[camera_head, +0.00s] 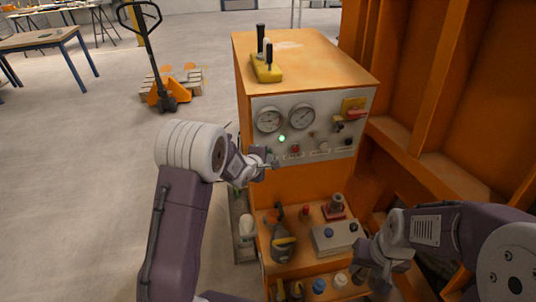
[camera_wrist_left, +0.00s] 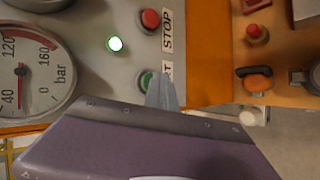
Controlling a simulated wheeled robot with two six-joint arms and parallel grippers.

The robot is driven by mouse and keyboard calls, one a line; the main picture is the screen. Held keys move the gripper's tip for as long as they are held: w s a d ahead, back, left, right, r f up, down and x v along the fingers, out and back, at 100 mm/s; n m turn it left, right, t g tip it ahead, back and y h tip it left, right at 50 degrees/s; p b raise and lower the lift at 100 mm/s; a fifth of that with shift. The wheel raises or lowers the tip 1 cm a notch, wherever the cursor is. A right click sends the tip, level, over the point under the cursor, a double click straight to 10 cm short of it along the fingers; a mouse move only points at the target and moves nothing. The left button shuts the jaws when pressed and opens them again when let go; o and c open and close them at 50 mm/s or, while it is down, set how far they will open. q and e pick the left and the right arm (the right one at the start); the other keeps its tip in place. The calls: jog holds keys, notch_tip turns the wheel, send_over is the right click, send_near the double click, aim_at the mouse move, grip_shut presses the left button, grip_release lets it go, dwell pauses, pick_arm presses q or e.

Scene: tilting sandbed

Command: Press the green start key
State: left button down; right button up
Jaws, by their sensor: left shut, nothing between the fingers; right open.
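The green start key (camera_wrist_left: 145,80) shows in the left wrist view on the grey control panel (camera_wrist_left: 90,70). It is partly covered by the shut tip of my left gripper (camera_wrist_left: 164,92), which also hides part of the key's label. I cannot tell whether the tip touches the key. In the head view my left gripper (camera_head: 272,161) is at the panel's lower left, and the key is hard to make out there. My right gripper (camera_head: 378,272) is open and empty, low at the right by the shelf.
A red stop button (camera_wrist_left: 150,20) and a lit green lamp (camera_wrist_left: 115,44) sit close to the key. Pressure gauges (camera_head: 269,119) are above. A shelf (camera_head: 270,224) below the panel holds several tools and a grey box (camera_head: 334,237). An orange wall stands at the right.

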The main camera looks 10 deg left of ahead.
pick_arm(q)
jog(key=shift+s+d, duration=0.3)
jog(key=shift+s, duration=0.4)
jog(key=s, duration=0.1)
jog(key=s+d+b, duration=0.1)
jog(key=s, duration=0.1)
jog(key=s+d, duration=0.1)
jog(key=shift+s, duration=0.3)
dwell(0.4)
